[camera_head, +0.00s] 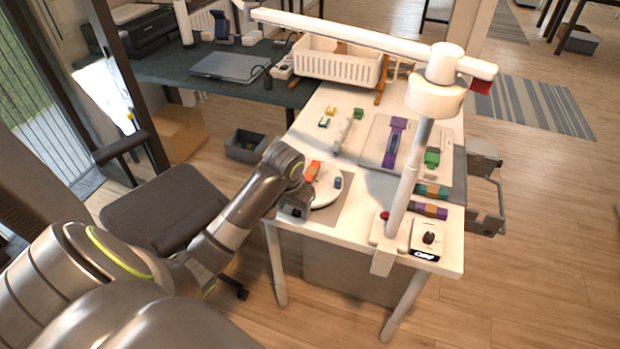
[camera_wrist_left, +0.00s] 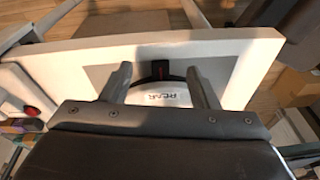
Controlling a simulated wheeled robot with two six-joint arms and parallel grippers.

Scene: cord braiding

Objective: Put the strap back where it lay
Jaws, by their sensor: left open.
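A purple strap-like piece (camera_head: 392,143) lies on a grey board (camera_head: 374,152) on the white table. Two banded pieces, one purple and orange (camera_head: 428,210), one green and orange (camera_head: 432,191), lie nearer the front right. I cannot tell which one is the strap. My left gripper (camera_head: 297,208) is at the table's left front, beside a white round plate (camera_head: 325,194). In the left wrist view my left gripper (camera_wrist_left: 158,85) is open, its fingers apart over the plate marked "REAR" (camera_wrist_left: 165,99). A small dark block (camera_wrist_left: 160,68) shows between the fingertips at the plate's rim. Nothing is held.
A white lamp post (camera_head: 408,185) with a long arm stands at the table's right front. An orange piece (camera_head: 313,170) and a blue piece (camera_head: 338,183) are at the plate. A white basket (camera_head: 335,68) stands at the back. An office chair (camera_head: 165,208) is left of the table.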

